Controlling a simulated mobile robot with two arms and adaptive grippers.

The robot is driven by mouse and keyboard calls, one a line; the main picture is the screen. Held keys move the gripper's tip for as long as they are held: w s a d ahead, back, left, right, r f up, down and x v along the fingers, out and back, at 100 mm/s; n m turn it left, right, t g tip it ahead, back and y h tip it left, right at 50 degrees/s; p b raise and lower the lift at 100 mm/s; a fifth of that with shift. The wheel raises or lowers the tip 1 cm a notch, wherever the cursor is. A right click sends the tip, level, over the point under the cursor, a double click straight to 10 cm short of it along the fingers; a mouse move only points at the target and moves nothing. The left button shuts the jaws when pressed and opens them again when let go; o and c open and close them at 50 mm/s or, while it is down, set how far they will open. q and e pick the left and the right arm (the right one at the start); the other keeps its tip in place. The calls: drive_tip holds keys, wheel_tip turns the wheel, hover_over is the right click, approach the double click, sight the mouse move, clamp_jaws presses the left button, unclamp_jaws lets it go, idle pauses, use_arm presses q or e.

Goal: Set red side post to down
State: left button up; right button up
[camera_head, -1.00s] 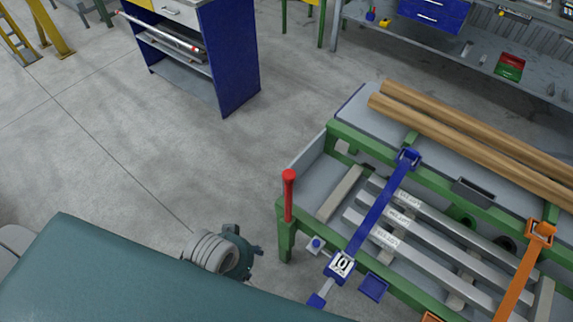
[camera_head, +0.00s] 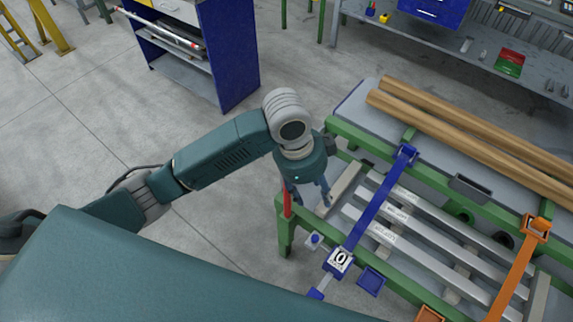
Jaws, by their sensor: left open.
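The red side post (camera_head: 287,205) stands upright at the left corner of the green-framed runout table (camera_head: 285,238). My left gripper (camera_head: 308,200) reaches over that corner from the left, pointing down, with its fingers apart. One finger is close to the post, and the wrist hides the post's upper part. I cannot tell whether the finger touches it. My right gripper is not in view.
A blue arm (camera_head: 378,208) and an orange arm (camera_head: 518,270) cross the table over several metal bars (camera_head: 400,220). Two brown tubes (camera_head: 470,130) lie along the back. A blue cabinet (camera_head: 235,55) stands behind. The floor left of the table is clear.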

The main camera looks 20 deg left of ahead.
use_arm(q)
drive_tip(key=w+a+r+m+g+y, duration=0.1)
drive_tip(key=w+a+r+m+y, duration=0.15)
drive_tip(key=w+a+r, duration=0.5)
drive_tip(key=f+p, duration=0.1)
drive_tip(key=f, duration=0.2)
drive_tip(key=a+f+p, duration=0.1)
drive_tip(key=f, duration=0.2)
drive_tip(key=s+f+p, duration=0.1)
drive_tip(key=f, duration=0.2)
drive_tip(key=shift+a+f, duration=0.15)
drive_tip(key=shift+f, duration=0.2)
clamp_jaws()
